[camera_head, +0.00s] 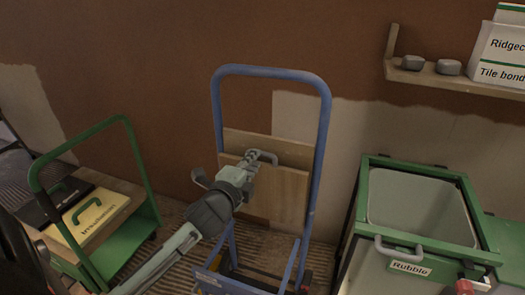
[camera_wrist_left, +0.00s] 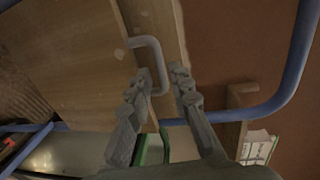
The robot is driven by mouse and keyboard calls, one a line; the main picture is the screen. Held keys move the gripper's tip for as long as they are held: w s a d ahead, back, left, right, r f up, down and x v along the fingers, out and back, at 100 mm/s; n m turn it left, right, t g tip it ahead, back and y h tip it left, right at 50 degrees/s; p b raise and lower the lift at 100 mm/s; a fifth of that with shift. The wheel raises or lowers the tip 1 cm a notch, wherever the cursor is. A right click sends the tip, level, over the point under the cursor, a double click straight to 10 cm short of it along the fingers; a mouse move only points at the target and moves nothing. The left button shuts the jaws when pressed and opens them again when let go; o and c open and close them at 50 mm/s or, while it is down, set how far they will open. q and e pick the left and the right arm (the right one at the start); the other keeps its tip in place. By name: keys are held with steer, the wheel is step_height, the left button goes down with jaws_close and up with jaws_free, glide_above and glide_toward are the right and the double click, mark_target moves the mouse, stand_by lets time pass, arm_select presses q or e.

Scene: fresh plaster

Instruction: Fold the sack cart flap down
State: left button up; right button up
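The sack cart (camera_head: 325,130) has a blue tubular frame and stands upright against the wall. Its wooden flap (camera_head: 285,198) is raised, roughly upright within the frame, with a wooden strip behind its upper edge. A grey bar handle (camera_head: 268,154) sits at the flap's top; it also shows in the left wrist view (camera_wrist_left: 148,42). My left gripper (camera_head: 246,166) is at this handle. In the left wrist view its fingers (camera_wrist_left: 161,82) are apart, with the handle's lower part between the tips. I cannot tell whether they touch it. My right gripper is not in view.
A green cart (camera_head: 140,165) with a labelled yellow case (camera_head: 90,215) stands left. A green-framed bin labelled Rubble (camera_head: 408,268) stands right. A wall shelf (camera_head: 455,82) holds two grey blocks and a Tile bond box (camera_head: 500,55). Ribbed floor shows around the sack cart's base.

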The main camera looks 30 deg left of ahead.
arm_select(q)
steer(key=x, duration=0.5)
steer(key=shift+w, duration=0.15)
jaws_close()
